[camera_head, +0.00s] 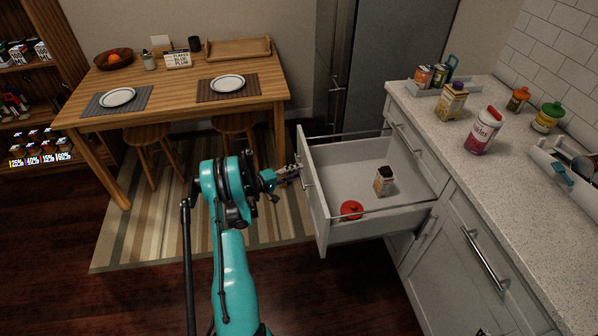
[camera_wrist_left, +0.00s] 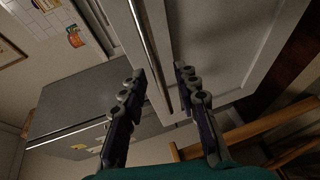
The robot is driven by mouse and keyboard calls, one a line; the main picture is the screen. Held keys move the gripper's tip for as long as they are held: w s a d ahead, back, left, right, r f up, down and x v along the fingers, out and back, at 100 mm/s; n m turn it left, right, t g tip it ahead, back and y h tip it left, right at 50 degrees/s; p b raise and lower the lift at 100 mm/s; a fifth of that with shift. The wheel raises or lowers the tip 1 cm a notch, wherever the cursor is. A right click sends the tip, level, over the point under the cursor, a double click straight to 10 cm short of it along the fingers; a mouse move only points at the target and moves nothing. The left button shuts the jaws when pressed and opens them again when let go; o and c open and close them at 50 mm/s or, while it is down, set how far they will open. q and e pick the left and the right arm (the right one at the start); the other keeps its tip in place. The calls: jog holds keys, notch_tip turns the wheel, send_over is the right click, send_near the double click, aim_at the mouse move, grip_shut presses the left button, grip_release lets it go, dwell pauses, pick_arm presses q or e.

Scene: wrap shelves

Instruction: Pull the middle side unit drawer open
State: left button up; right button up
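A white side unit drawer (camera_head: 330,238) stands pulled far out from the counter unit in the head view. A red-lidded item (camera_head: 351,210) and a small carton with a dark top (camera_head: 384,181) are inside it. My left gripper (camera_head: 294,171) is at the outer face of the drawer front, by its bar handle (camera_head: 306,172). In the left wrist view my left gripper (camera_wrist_left: 160,92) has its two fingers apart. The handle (camera_wrist_left: 150,52) runs into the gap between them, along the pale drawer front (camera_wrist_left: 220,45). I cannot tell whether either finger touches it. My right gripper is not in view.
Above the open drawer is a shut front with a handle (camera_head: 407,143). The worktop (camera_head: 440,130) carries cartons, jars and trays. A tall grey fridge (camera_head: 395,60) stands behind. A dining table (camera_head: 180,88) with stools is at the back left.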

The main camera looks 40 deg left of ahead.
pick_arm(q)
jog(key=v, duration=1)
jog(key=shift+s, duration=0.1)
